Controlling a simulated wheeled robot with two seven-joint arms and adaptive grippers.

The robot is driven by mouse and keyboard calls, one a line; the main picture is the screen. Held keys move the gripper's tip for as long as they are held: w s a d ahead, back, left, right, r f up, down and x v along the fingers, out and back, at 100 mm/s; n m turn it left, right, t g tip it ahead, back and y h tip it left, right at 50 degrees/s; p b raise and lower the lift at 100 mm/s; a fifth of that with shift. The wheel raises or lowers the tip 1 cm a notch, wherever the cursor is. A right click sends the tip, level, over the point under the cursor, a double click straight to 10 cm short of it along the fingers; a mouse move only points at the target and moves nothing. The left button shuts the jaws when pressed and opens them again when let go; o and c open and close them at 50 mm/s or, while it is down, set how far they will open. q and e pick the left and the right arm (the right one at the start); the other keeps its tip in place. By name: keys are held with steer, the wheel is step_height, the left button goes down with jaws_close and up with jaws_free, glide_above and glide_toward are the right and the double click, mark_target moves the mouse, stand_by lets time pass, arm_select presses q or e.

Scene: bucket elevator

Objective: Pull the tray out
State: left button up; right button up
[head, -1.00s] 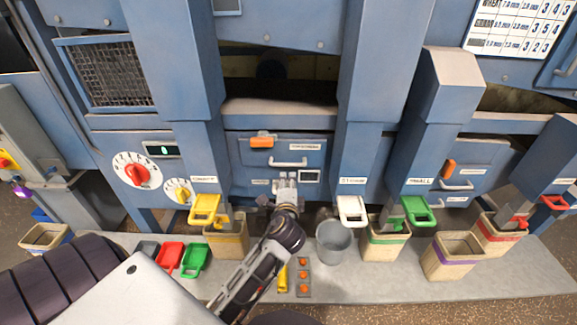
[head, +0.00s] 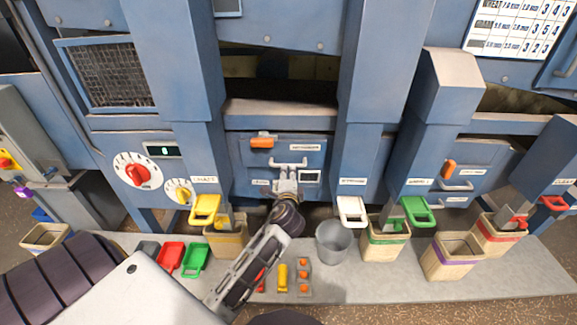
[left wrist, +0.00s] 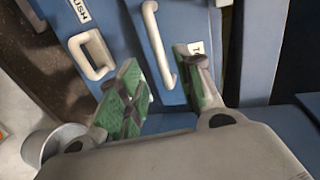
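The tray is a blue front panel (head: 262,158) with a white bar handle (head: 290,163), in the middle of the machine in the head view. My left gripper (head: 287,178) is just below this handle in the head view. In the left wrist view the gripper (left wrist: 162,88) is open, with its green finger pads apart. The white handle (left wrist: 157,42) there runs lengthwise, its near end reaching toward the gap between the fingers. I cannot tell whether either finger touches it. My right gripper is not in view.
An orange latch (head: 262,142) sits on the panel's upper left. Blue chutes flank the panel. Below stand a grey bucket (head: 334,242), a beige bin (head: 228,243), another bin (head: 386,248) and several coloured slides on a grey ledge (head: 380,290).

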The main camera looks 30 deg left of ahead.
mark_target(289, 164)
arm_select(q)
steer(key=x, duration=0.6)
steer(key=shift+w+a, duration=0.1)
steer(key=shift+w, duration=0.1)
steer(key=shift+x, duration=0.9)
steer(key=shift+w+a, duration=0.15)
steer(key=shift+w, duration=0.05)
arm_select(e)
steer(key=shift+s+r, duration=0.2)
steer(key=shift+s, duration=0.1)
arm_select(q)
jaws_close()
steer(key=shift+f, duration=0.1)
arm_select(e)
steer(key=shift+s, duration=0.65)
